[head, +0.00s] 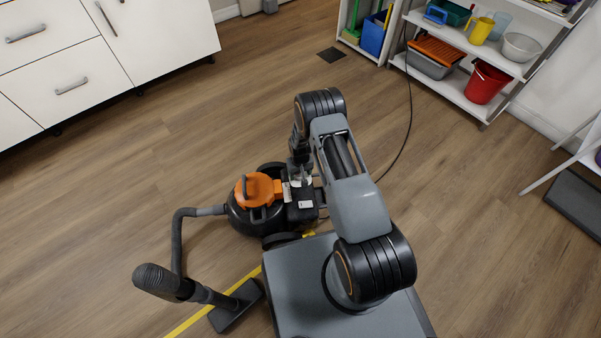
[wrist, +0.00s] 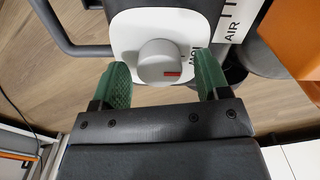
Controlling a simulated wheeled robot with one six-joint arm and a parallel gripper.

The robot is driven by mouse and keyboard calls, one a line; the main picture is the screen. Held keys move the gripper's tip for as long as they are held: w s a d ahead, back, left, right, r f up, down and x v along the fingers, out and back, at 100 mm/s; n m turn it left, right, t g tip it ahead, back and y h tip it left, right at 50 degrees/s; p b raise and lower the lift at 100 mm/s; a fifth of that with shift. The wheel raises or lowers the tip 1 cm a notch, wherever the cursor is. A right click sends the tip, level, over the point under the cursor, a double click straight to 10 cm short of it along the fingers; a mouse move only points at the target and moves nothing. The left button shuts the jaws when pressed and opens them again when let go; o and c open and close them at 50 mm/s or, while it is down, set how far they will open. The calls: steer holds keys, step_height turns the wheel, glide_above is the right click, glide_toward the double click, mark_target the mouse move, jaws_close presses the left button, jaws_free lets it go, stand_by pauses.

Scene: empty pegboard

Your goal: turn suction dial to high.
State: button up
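The suction dial (wrist: 160,61) is a round light-grey knob on a white plate (wrist: 125,32) in the wrist view. Its short red mark (wrist: 172,73) sits at the lower right of its face. My gripper (wrist: 161,70) is open, with one green-padded finger on each side of the dial. A small gap shows between each pad and the knob, so it does not look gripped. In the head view, the orange and black vacuum (head: 258,189) stands on the floor, and my gripper (head: 299,174) is over its right end. The dial cannot be made out clearly there.
The grey hose (head: 177,232) and floor nozzle (head: 236,306) lie left and in front of the vacuum. A black cable (head: 408,120) runs toward the shelf (head: 470,88). White drawers (head: 80,75) stand at the upper left. Wooden floor around the vacuum is mostly clear.

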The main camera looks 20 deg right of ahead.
steer(key=c, duration=0.9)
steer(key=shift+m, duration=0.3)
steer(key=m+b, duration=0.1)
steer(key=m, duration=0.7)
steer(key=shift+a+m+b, duration=0.1)
steer(key=shift+m+b, duration=0.2)
steer(key=m, duration=0.4)
steer(key=shift+s, duration=0.15)
steer(key=shift+m+b, duration=0.3)
steer(key=shift+m, duration=1.8)
